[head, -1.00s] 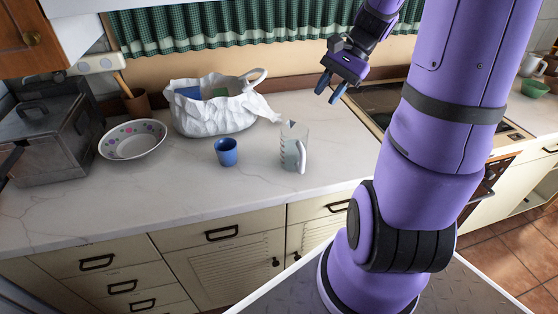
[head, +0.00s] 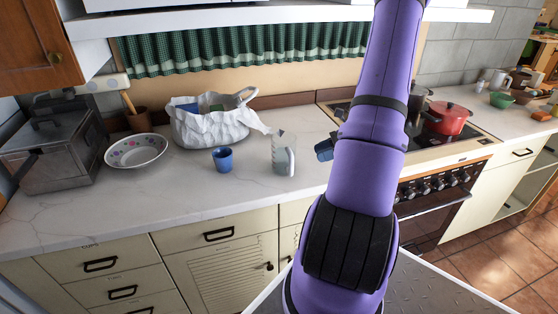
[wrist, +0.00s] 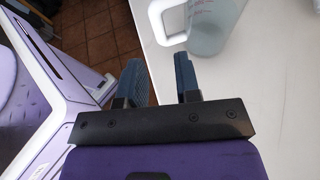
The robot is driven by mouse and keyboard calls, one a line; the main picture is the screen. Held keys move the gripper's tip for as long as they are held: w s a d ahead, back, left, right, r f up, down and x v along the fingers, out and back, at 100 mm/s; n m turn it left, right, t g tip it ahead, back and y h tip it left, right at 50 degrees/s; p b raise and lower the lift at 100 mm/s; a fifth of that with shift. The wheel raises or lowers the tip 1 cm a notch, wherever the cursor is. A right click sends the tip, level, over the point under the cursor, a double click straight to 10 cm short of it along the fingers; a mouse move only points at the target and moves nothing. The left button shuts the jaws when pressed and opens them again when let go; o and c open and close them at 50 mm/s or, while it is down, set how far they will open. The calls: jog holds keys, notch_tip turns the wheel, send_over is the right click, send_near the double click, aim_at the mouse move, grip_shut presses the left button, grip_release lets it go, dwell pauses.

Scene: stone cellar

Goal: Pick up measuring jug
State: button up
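The measuring jug (head: 283,155) is clear with markings and a white handle. It stands upright on the marble counter, to the right of a blue cup. In the wrist view the jug (wrist: 213,22) is at the top right, its white handle turned toward my gripper. My gripper (wrist: 160,72) is open, with nothing between its two blue fingers, and is apart from the jug. In the head view my gripper (head: 325,150) is just right of the jug and mostly hidden behind my arm.
A blue cup (head: 222,160) stands left of the jug. Behind it is a white bag (head: 207,128) with things inside. A bowl (head: 136,150) and a metal box (head: 50,150) are further left. A stove with a red pot (head: 447,119) is at the right. The counter's front (head: 200,195) is clear.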

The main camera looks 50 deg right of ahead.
aim_at(291, 174)
jog(key=x, duration=1)
jog(key=shift+w+a+f, duration=0.1)
jog(key=shift+a+f, duration=0.1)
jog(key=shift+a, duration=0.05)
grip_shut()
